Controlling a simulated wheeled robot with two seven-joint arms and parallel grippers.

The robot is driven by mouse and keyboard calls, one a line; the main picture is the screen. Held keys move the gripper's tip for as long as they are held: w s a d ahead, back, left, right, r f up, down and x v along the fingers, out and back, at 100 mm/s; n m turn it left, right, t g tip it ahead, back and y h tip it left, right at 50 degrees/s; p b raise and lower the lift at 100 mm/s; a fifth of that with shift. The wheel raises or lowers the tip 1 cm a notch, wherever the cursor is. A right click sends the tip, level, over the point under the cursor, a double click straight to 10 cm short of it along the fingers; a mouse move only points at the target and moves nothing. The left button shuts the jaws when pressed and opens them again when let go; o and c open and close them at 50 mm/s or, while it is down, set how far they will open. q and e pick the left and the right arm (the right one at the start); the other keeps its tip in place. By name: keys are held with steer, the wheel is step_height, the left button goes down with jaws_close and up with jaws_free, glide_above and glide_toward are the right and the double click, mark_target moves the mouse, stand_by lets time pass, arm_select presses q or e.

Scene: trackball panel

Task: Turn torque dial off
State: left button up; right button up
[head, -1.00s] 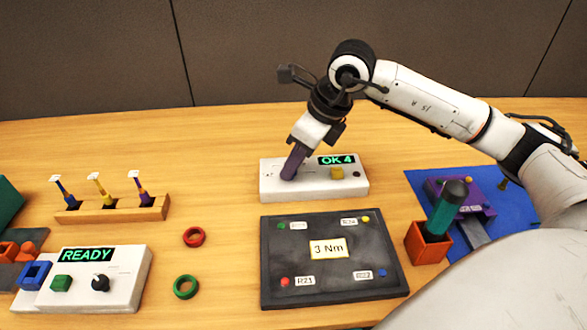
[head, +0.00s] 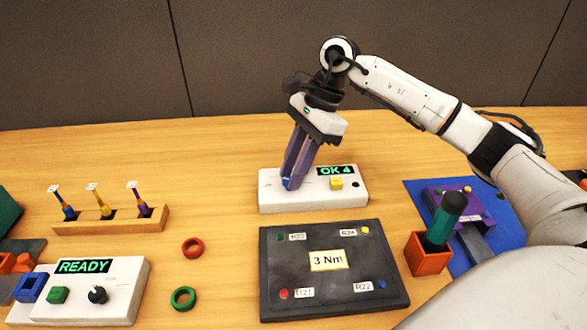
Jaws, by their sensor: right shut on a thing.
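The white box with the green "OK 4" display (head: 336,171) stands at the back centre of the table. At its left end a small blue dial (head: 287,184) shows partly between my fingertips; most of it is hidden, so its setting cannot be read. My right gripper (head: 288,182) comes down tilted from above, with purple fingers shut on this dial. A yellow button (head: 336,183) is on the same box, right of the gripper. A black knob (head: 97,295) with a white mark is on the separate "READY" box at the front left. My left gripper is not in view.
A dark board marked "3 Nm" (head: 335,293) lies in front of the box. An orange holder (head: 428,257) with a green-handled tool stands to the right. Red (head: 193,248) and green (head: 183,299) rings lie to the left. A wooden rack (head: 110,222) holds several screwdrivers.

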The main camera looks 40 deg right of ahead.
steer(key=shift+w+n+g, duration=0.2)
steer(key=shift+n+g, duration=0.7)
steer(key=shift+n, duration=1.3)
steer(key=o, duration=1.1)
steer(key=shift+c, duration=0.2)
steer(key=s+v, duration=0.1)
steer(key=v, duration=0.9)
steer(key=shift+w+r, duration=0.2)
steer(key=shift+w, duration=0.35)
steer(key=shift+f, duration=0.1)
